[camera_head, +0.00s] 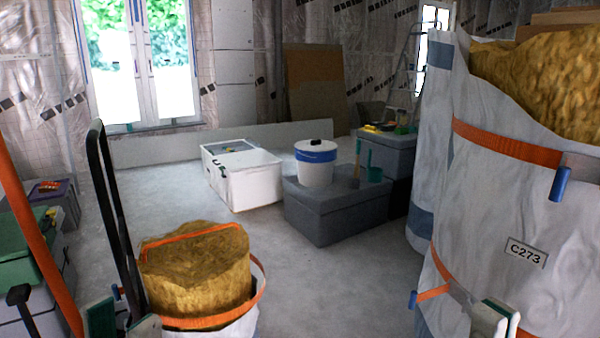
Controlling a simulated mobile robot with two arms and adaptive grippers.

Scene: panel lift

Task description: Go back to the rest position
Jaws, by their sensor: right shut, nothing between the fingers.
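My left gripper (122,321) is low at the left of the head view, its two pale green-grey fingers apart. It is beside a strapped roll of yellow-brown insulation (195,275) in a white wrap and in front of a black upright frame (112,205). I see nothing held between its fingers. My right gripper (496,320) is at the bottom right edge, its fingers close together and empty. It is in front of a large white bag (500,215) labelled C273. The lower parts of both grippers are cut off by the frame.
A white box (242,180) and a grey box (335,212) bearing a white bucket (316,165) stand mid-floor. Dark boxes (385,155) and a ladder (405,75) are behind. A brown board (315,82) leans on the wall. The floor (310,275) between my grippers is clear.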

